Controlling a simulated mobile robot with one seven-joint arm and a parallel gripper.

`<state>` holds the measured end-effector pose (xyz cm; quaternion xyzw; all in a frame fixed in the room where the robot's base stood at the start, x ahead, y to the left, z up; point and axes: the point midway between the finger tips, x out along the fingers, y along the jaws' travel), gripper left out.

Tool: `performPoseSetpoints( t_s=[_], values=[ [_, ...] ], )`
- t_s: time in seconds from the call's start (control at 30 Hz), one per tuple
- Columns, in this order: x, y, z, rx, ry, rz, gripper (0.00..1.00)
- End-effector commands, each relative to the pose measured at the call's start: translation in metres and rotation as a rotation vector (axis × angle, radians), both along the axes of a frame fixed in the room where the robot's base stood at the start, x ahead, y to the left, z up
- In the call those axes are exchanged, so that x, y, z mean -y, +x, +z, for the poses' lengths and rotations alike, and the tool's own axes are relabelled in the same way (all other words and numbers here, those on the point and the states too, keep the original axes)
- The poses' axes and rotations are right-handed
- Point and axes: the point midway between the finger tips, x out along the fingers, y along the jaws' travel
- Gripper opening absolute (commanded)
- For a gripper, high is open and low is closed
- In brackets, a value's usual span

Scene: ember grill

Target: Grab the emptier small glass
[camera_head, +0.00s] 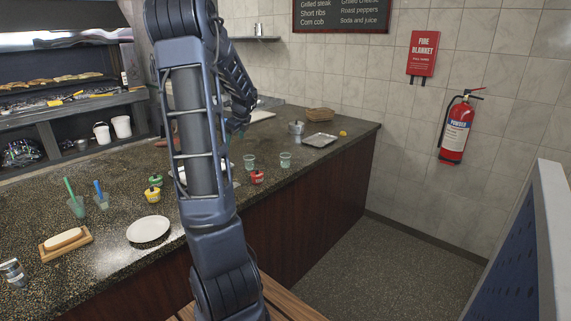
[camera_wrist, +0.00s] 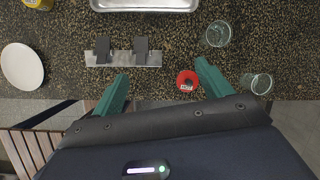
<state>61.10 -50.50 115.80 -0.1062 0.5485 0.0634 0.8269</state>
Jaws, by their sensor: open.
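Two small clear glasses stand apart on the speckled counter. In the head view, the left glass (camera_head: 249,161) and the right glass (camera_head: 285,159) are right of my arm. In the wrist view, one glass (camera_wrist: 218,34) is at upper right, and the other (camera_wrist: 258,82) is lower right near the counter edge. Both look pale and see-through; I cannot tell which holds less. My gripper (camera_wrist: 161,70) is open and empty above the counter, its green fingers wide apart. Both glasses lie right of the gap between them. In the head view my arm hides part of the counter.
A red jar (camera_wrist: 187,80) sits beside the right finger, near the glasses. A metal plate with two black blocks (camera_wrist: 128,58) lies ahead. A metal tray (camera_wrist: 145,4) and white plate (camera_wrist: 22,66) are farther off. Two glasses with straws (camera_head: 75,205) stand at left.

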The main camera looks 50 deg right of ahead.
Motion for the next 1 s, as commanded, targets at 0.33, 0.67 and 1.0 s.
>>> performPoseSetpoints(
  t_s=[0.33, 0.67, 1.0],
  values=[
    [0.139, -0.021, -0.048, -0.012, 0.083, -0.628, 0.78],
    [0.237, -0.056, -0.077, 0.029, 0.102, -1.091, 0.78],
    [0.259, -0.061, -0.092, 0.044, 0.104, -1.185, 0.78]
  ],
)
